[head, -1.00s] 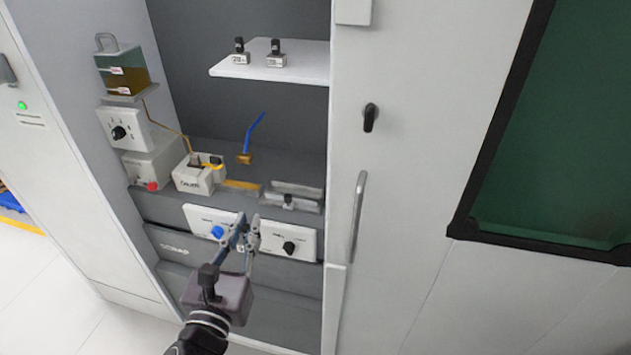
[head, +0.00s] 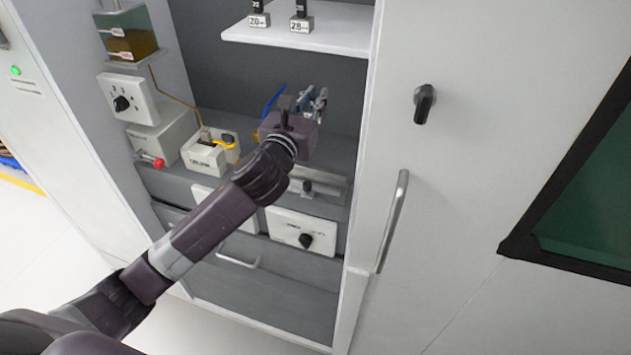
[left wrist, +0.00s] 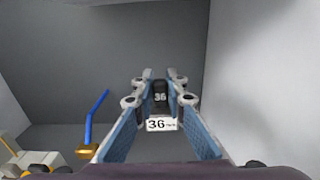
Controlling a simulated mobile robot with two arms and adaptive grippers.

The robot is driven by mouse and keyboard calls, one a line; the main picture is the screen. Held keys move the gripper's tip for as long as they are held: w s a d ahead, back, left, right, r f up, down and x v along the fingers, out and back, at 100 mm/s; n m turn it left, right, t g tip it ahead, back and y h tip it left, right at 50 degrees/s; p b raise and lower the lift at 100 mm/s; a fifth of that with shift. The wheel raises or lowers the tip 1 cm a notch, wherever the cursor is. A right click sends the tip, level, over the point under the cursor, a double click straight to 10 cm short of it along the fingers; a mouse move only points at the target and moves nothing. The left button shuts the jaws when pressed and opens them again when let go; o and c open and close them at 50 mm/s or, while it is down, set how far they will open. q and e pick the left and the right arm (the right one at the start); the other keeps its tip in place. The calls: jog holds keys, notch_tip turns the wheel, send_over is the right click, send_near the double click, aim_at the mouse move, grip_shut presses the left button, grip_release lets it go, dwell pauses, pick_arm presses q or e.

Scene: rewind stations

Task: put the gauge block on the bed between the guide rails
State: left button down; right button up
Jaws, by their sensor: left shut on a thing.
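My left gripper (head: 314,98) reaches into the cabinet bay, above the work ledge and below the white shelf. In the left wrist view its blue-padded fingers (left wrist: 160,88) are shut on a gauge block (left wrist: 161,124) with a dark top and a white label reading 36. The block looks upright; in the head view I cannot make it out. Metal rails (head: 328,178) lie on the ledge below and right of my gripper, partly hidden by my wrist. The bed between them cannot be seen clearly. My right gripper is not in view.
Two more gauge blocks, marked 20 (head: 259,20) and 28 (head: 301,24), stand on the white shelf (head: 340,38). A blue lever (left wrist: 95,115) rises beside my gripper. A cream unit (head: 208,155) sits left on the ledge. The cabinet's right side and a door handle (head: 392,220) bound the bay.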

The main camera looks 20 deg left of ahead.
pick_arm(q)
jog(key=shift+w+f, duration=0.1)
jog(key=shift+f, duration=0.15)
jog(key=shift+f+b, duration=1.6)
jog(key=shift+f, duration=7.95)
jog(key=shift+f, duration=0.15)
jog(key=c, duration=2)
grip_release()
jog(key=shift+o, duration=0.2)
